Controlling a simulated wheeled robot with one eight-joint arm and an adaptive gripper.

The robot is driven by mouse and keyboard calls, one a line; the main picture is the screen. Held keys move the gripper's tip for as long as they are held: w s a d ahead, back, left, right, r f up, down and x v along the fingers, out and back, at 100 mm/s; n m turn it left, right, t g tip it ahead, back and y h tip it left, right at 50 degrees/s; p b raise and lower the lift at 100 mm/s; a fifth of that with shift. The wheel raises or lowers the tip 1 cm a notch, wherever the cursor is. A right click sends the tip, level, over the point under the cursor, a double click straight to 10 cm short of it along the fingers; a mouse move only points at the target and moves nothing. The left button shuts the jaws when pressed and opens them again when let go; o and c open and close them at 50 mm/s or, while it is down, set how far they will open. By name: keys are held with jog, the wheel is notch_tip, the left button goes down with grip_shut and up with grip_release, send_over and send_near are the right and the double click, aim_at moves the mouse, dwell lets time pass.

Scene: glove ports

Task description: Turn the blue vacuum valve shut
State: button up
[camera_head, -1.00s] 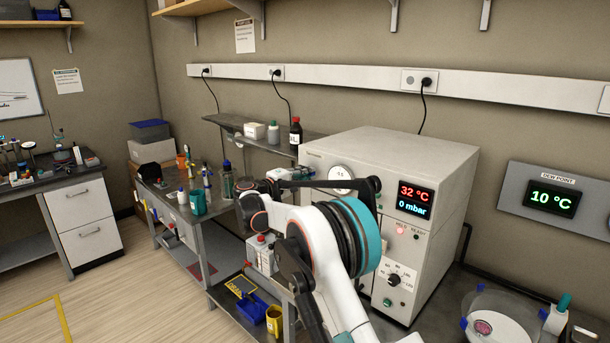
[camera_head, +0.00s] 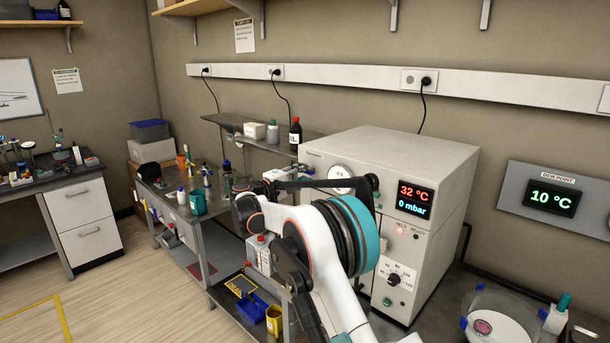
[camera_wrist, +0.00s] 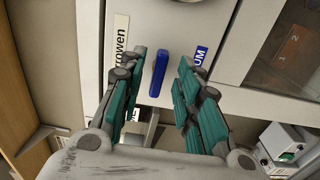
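The blue vacuum valve handle (camera_wrist: 159,73) is a narrow upright bar on a pale panel in the wrist view, tilted slightly. My gripper (camera_wrist: 163,62) is open, with one teal-padded finger on each side of the handle. A blue label ending in "UM" (camera_wrist: 199,60) is right of the handle. In the head view my arm covers the valve and gripper, in front of the white oven cabinet (camera_head: 448,185).
The cabinet's display (camera_head: 415,201) reads 32 °C and 0 mbar. A round gauge (camera_head: 341,172) and a selector knob (camera_head: 394,280) are on its front. A side bench (camera_head: 215,230) with bottles stands to the left. Open floor (camera_head: 130,270) lies front left.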

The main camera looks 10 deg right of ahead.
jog(key=v, duration=1)
jog(key=shift+s+a, duration=0.2)
jog(key=shift+a, duration=0.05)
jog(key=s+d+m+g+y+b, duration=0.1)
jog(key=s+d+y, duration=0.1)
jog(key=s+d, duration=0.45)
jog(key=s+d+r+m+g+y+b, duration=0.1)
jog(key=s+d+g+y, duration=0.15)
jog(key=s, duration=0.65)
jog(key=s+d+m+y+b, duration=0.1)
jog(key=s+d+y, duration=0.2)
jog(key=s+d, duration=0.35)
jog(key=s+a+f+m+y+b, duration=0.1)
jog(key=s+f, duration=0.3)
jog(key=s, duration=0.6)
jog(key=s+a+f+m+y+b, duration=0.1)
jog(key=s+f, duration=0.4)
jog(key=s, duration=0.5)
jog(key=s+a+f+m+y+b, duration=0.1)
jog(key=s+a+f+m+y, duration=0.1)
jog(key=s, duration=0.8)
notch_tip(320, 180, down, 2)
jog(key=a+y, duration=0.1)
jog(key=y, duration=0.2)
jog(key=shift+s+f, duration=0.2)
